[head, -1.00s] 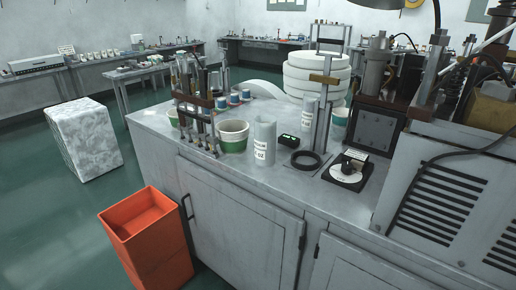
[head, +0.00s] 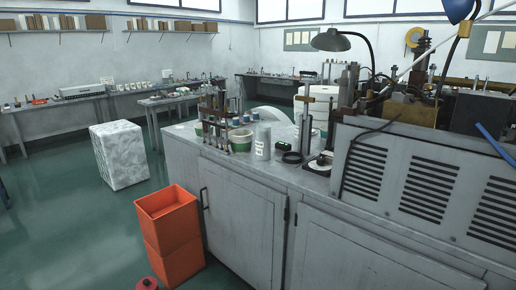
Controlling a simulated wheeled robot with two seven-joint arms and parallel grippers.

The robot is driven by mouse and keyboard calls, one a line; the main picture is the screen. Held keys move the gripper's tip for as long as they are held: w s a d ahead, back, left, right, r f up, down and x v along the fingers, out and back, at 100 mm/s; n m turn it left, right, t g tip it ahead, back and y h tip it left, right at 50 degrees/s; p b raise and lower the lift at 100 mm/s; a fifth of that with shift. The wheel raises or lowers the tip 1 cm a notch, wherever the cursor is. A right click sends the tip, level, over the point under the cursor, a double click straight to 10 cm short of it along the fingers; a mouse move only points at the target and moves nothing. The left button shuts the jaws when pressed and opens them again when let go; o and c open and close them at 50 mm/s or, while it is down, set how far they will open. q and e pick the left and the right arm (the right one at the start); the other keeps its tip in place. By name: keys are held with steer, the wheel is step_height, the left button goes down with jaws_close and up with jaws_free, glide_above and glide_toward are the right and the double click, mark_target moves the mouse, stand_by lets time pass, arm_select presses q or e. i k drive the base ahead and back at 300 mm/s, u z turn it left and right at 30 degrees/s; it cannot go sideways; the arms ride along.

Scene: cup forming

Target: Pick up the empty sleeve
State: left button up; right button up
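A pale grey upright cylinder with a printed label (head: 262,147) stands on the grey cabinet top (head: 283,171), near its front edge. It may be the sleeve; the view is too small to tell whether it is empty. A white and green cup (head: 241,141) stands just left of it. A small black device with a green display (head: 286,148) lies to its right. Neither of my grippers shows in the head view.
Two orange bins (head: 168,208) are stacked on the floor before the cabinet, with a red round thing (head: 147,284) nearby. A marbled white block (head: 119,156) stands behind. A grey louvred machine (head: 418,185) fills the right. Floor at left is clear.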

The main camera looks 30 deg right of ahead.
mark_target(263, 131)
steer(key=z, duration=0.7)
steer(key=i, duration=0.65)
steer(key=z, duration=0.75)
steer(key=i, duration=0.75)
steer(key=u, duration=0.35)
